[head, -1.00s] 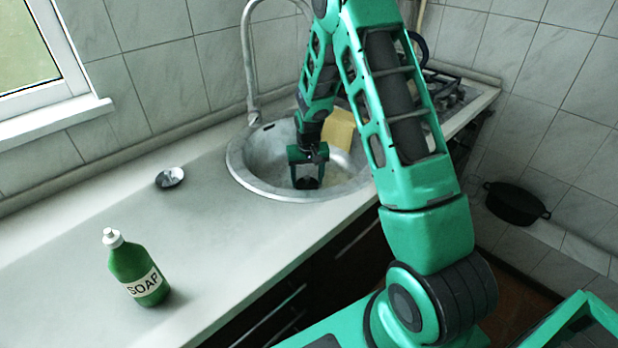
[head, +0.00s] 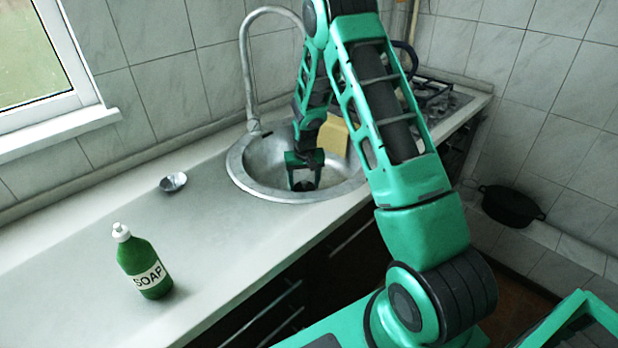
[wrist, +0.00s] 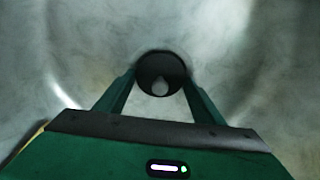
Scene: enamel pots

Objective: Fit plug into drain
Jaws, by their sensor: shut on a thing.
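The round sink (head: 245,180) is a metal basin set in the counter. My gripper (head: 304,182) reaches down into it, near the bottom. In the wrist view my gripper's two green fingers (wrist: 160,88) close on a dark round plug (wrist: 150,66) with a pale knob in its middle. A lighter ring shows around the plug's far edge. The drain is not clearly seen; the plug and fingers cover that spot. I cannot tell whether the plug is touching the basin floor or just above it.
A yellow sponge-like block (head: 333,134) is in the sink behind my gripper. A curved faucet (head: 247,75) stands at the back left. A small metal bowl-like piece (head: 173,182) and a green soap bottle (head: 145,265) stand on the left counter, otherwise clear.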

